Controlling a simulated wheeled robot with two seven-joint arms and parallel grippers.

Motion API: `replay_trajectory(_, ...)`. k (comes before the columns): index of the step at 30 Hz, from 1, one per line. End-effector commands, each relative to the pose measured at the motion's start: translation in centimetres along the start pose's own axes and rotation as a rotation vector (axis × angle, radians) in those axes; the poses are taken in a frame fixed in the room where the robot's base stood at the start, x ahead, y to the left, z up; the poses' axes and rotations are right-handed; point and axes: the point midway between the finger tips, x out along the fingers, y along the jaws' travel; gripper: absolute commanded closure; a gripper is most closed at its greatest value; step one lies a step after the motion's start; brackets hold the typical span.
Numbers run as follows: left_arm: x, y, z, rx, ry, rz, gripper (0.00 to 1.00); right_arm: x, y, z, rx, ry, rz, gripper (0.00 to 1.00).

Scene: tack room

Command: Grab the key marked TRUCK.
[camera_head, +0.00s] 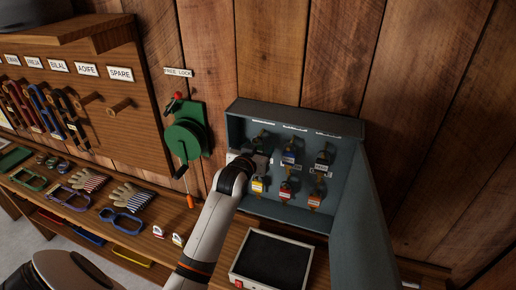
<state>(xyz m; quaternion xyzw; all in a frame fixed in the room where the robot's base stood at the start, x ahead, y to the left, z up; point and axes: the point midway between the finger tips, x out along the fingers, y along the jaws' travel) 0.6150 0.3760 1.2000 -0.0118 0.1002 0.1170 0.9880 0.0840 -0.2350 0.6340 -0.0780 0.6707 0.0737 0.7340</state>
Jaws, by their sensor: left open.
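A grey-blue key cabinet (351,127) stands open against the plank wall, its door (355,225) swung out to the right. Inside hang several keys with coloured tags in two rows. Upper ones include a blue-tagged key (290,157) and a dark-tagged key (322,160); lower ones include a yellow-tagged key (257,187), a red-tagged key (285,188) and an orange-tagged key (314,200). The tag lettering is too small to read, so I cannot tell which is TRUCK. My left gripper (262,160) is open at the upper left keys, partly covering them. My right gripper is not in view.
A black-topped box (271,260) sits on the bench below the cabinet. A green hand-crank reel (186,139) hangs on the wall to the left. A wooden rack (142,110) with bridles and a shelf with gloves (130,195) and brushes fill the left.

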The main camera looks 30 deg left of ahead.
Motion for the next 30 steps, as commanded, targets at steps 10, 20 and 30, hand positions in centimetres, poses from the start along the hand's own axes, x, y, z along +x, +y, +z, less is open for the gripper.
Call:
replay_trajectory(10, 0.0, 0.0, 0.0, 0.000, -0.001, 0.000, 0.63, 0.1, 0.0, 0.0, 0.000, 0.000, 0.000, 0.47)
replay_trajectory(20, 0.0, 0.0, 0.0, 0.000, -0.001, 0.000, 0.86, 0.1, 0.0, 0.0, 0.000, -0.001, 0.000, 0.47)
replay_trajectory(30, -0.8, 0.0, 1.1, 0.000, -0.002, 0.000, 0.86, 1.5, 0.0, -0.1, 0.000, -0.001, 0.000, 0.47)
